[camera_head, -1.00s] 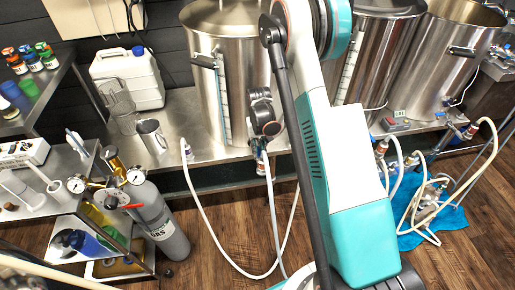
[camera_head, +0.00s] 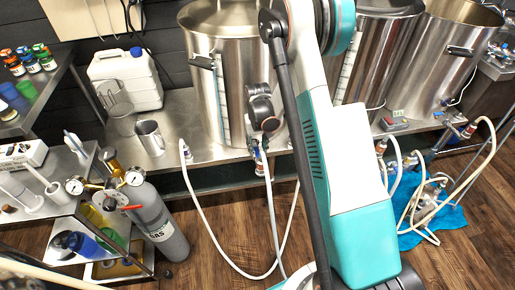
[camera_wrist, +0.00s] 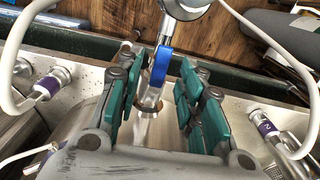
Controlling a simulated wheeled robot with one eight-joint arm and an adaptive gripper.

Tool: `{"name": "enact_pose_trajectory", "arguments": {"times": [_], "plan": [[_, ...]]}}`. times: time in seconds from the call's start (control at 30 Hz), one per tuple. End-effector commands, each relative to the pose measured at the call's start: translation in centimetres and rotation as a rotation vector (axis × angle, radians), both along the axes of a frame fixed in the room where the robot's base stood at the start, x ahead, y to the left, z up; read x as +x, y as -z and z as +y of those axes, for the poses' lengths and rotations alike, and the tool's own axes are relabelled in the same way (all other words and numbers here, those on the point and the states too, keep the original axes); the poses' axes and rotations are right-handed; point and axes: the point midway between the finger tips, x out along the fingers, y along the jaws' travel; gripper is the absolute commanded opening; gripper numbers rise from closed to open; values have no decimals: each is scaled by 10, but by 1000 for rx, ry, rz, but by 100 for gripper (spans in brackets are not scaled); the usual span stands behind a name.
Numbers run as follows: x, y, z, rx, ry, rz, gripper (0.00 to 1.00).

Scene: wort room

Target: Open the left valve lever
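The blue valve lever (camera_wrist: 159,66) shows in the wrist view, on a metal valve at the foot of the left kettle (camera_head: 217,85). My gripper (camera_wrist: 164,72) is open, with its teal finger pads on either side of the lever. The lever lies between the fingers, nearer the left one; I cannot tell whether that finger touches it. In the head view my wrist hangs in front of the left kettle, just above the valve (camera_head: 260,164), and the fingers are too small and hidden to make out.
White hoses (camera_head: 205,212) loop from the valve area to the floor. A grey gas cylinder (camera_head: 157,220) stands at the lower left. Two more kettles (camera_head: 450,65) stand to the right. A blue cloth (camera_head: 443,218) with hoses lies on the floor. The wood floor between is mostly clear.

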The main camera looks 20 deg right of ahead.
Motion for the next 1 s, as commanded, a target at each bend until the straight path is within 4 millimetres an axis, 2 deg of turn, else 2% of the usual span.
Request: {"name": "enact_pose_trajectory", "arguments": {"times": [0.3, 0.5, 0.7, 1.0], "plan": [[-1, -62, 0, 0, 0, 0, 35], [0, -91, 0, 0, 0, 0, 35], [0, -102, 0, 0, 0, 0, 35], [0, -103, 0, 0, 0, 0, 35]]}}
